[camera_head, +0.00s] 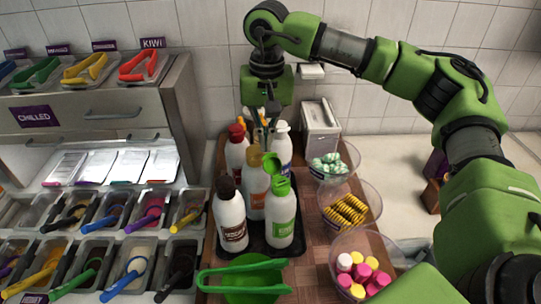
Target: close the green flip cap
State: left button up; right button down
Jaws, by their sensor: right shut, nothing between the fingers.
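A white bottle with a green label (280,217) stands upright at the front right of a group of bottles. Its green flip cap (280,186) is open, with the lid (271,164) raised up and back, toward the bottles behind. My right gripper (267,128) points down above the back of the bottle group, behind and above the green cap, apart from it. It is shut and empty; its fingertips are partly hidden among the bottle tops. My left gripper is not in view.
Bottles with brown (228,188), orange, red and white caps crowd around on a dark tray (256,247). Clear bowls of sweets (345,205) stand to the right. Green tongs (245,267) lie over a green bowl in front. Topping bins (100,215) are at left.

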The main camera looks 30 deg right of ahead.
jog(key=shift+s+f+g, duration=0.15)
jog(key=shift+s+f, duration=0.15)
jog(key=shift+f, duration=0.25)
jog(key=shift+s+f+g, duration=0.15)
jog(key=shift+s+f, duration=0.1)
jog(key=shift+f, duration=0.25)
jog(key=shift+w, duration=0.1)
notch_tip(320, 180, up, 9)
jog(key=p, duration=0.5)
jog(key=shift+w+d+f, duration=0.15)
jog(key=shift+w+f, duration=0.05)
jog(key=shift+w, duration=0.05)
